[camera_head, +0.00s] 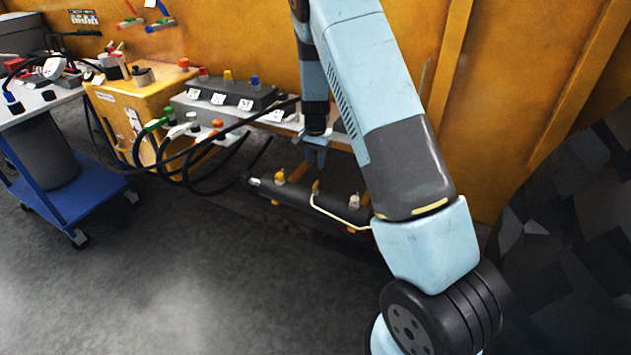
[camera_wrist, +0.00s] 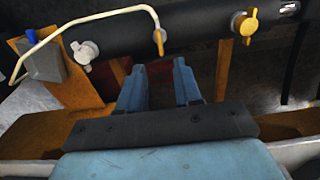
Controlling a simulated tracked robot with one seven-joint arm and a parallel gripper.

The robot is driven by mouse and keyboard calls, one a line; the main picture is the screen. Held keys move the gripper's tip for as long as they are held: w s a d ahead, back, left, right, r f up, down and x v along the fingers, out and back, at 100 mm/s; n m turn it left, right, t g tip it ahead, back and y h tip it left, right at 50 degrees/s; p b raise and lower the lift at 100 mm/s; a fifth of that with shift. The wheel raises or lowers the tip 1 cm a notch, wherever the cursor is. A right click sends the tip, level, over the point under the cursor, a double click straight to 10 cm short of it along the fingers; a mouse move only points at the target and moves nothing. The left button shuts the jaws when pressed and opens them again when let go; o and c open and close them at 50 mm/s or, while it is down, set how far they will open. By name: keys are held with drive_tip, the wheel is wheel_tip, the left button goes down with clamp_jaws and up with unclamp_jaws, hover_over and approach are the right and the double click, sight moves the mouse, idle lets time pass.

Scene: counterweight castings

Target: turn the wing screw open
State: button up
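Three small fittings with wing-like heads sit along a dark horizontal pipe (camera_wrist: 196,28); the pictures do not show which one is the task's wing screw. In the wrist view, one yellow fitting (camera_wrist: 246,23) is at right, another yellow one (camera_wrist: 158,40) is in the middle, and a white one (camera_wrist: 84,52) is at left. In the head view they show as yellow (camera_head: 279,176), orange (camera_head: 316,187) and white (camera_head: 353,201). My gripper (camera_wrist: 160,68) is open and empty, its two blue fingers apart. It also shows in the head view (camera_head: 316,158), just above the pipe, near the middle fitting.
A thin cream tube (camera_wrist: 90,25) bends along the pipe by the middle fitting. A grey manifold (camera_head: 232,98) with coloured caps stands behind, with black hoses (camera_head: 190,160) hanging at left. A blue cart (camera_head: 75,200) is further left. The floor (camera_head: 170,290) in front is clear.

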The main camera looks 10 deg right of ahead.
sight(315, 183)
wheel_tip(315, 183, down, 9)
drive_tip(key=shift+f, duration=0.1)
idle(0.3)
drive_tip(key=shift+c, duration=0.2)
clamp_jaws()
